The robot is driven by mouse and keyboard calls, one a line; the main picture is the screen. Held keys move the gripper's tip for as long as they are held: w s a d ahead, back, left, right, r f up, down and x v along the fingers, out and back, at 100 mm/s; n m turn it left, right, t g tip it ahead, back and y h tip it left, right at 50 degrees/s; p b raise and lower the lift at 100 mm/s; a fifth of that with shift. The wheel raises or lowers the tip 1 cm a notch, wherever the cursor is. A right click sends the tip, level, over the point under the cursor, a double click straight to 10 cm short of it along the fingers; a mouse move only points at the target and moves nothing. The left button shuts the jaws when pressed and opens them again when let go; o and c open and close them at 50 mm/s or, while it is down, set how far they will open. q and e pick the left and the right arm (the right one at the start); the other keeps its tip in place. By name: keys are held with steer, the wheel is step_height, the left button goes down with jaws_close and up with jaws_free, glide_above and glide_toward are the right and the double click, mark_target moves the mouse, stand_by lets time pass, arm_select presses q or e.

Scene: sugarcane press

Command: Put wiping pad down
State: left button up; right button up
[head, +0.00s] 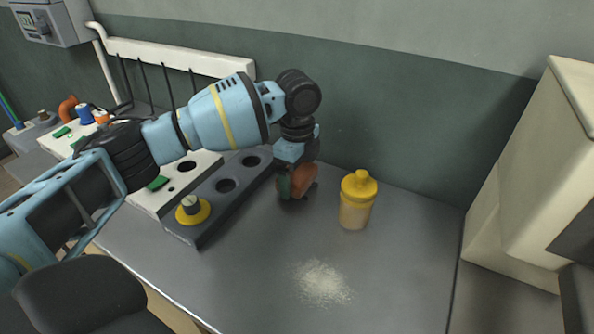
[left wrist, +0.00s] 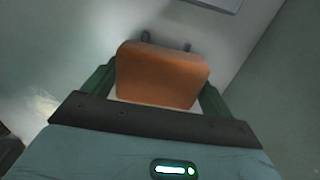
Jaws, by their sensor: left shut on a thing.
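The wiping pad is an orange-brown block; in the head view the pad (head: 304,178) is at the end of my left arm, just above or on the grey table (head: 400,270). My left gripper (head: 291,187) is shut on it. In the left wrist view the pad (left wrist: 162,75) sits between the two green fingers of my left gripper (left wrist: 158,88). I cannot tell whether the pad touches the table. My right gripper is not in view.
A yellow-capped bottle (head: 357,200) stands right of the pad. A pale powder pile (head: 322,283) lies in front. A cream cabinet (head: 535,180) stands at the right. The table's front right is clear.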

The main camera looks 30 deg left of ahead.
arm_select(q)
steer(key=o, duration=0.9)
steer(key=shift+f, duration=0.1)
steer(key=shift+o, duration=0.2)
